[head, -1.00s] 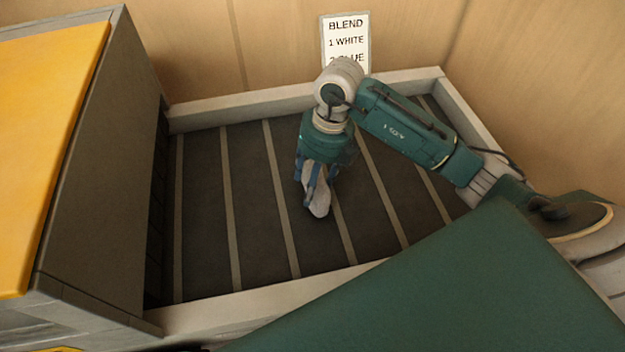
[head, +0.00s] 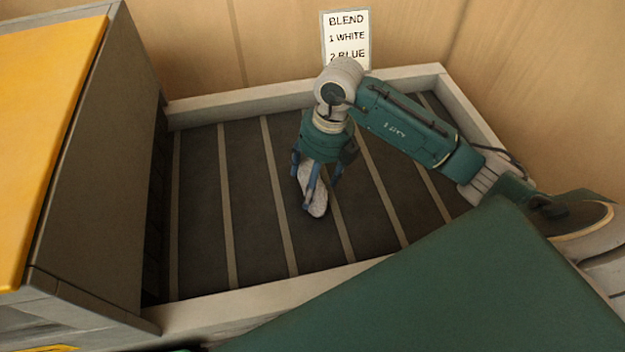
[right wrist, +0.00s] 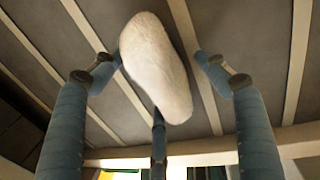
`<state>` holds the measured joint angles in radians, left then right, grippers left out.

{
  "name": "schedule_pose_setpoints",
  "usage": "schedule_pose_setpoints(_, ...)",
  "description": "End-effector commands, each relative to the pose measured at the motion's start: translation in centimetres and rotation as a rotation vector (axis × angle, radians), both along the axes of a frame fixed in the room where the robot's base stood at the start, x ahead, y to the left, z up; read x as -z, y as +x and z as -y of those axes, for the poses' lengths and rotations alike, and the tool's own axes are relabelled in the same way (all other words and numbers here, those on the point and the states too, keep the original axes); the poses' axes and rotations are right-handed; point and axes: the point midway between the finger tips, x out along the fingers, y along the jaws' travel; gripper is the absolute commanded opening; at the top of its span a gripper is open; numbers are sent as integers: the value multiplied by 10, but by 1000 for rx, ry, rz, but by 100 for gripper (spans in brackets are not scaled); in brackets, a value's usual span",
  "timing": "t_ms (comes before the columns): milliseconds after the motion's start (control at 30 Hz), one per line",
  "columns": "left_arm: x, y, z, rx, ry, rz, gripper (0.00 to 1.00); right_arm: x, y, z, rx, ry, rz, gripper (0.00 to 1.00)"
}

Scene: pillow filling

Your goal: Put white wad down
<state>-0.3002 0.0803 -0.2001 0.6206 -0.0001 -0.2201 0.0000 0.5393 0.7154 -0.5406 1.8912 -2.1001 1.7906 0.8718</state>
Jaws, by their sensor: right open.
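The white wad (head: 316,200) is a pale, elongated lump on the dark slatted floor of the framed bed, near its middle. It also shows in the right wrist view (right wrist: 157,70), lying across the slats between my fingers. My right gripper (head: 317,188) points down over the wad and is open, its blue fingers spread around it. In the right wrist view the two side fingers (right wrist: 155,75) stand apart from the wad; whether the middle finger touches it I cannot tell. Part of the wad is hidden behind the fingers in the head view. My left gripper is not in view.
The slatted bed (head: 300,98) has a raised pale rim all round. A grey cabinet with a yellow top (head: 45,130) stands at the left. A sign (head: 346,38) at the back reads BLEND, 1 WHITE, 2 BLUE. The slats left of the gripper are bare.

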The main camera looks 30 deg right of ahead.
Motion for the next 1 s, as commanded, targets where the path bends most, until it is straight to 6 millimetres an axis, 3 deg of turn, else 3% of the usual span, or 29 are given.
schedule_pose_setpoints(200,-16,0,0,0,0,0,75,-19,0,0,0,1,0,73)
schedule_pose_setpoints(267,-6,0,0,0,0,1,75,-25,1,3,0,-1,5,73)
schedule_pose_setpoints(700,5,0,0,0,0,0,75,-115,-2,19,1,-2,4,73)
schedule_pose_setpoints(1000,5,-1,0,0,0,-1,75,-131,-4,21,1,0,-1,73)
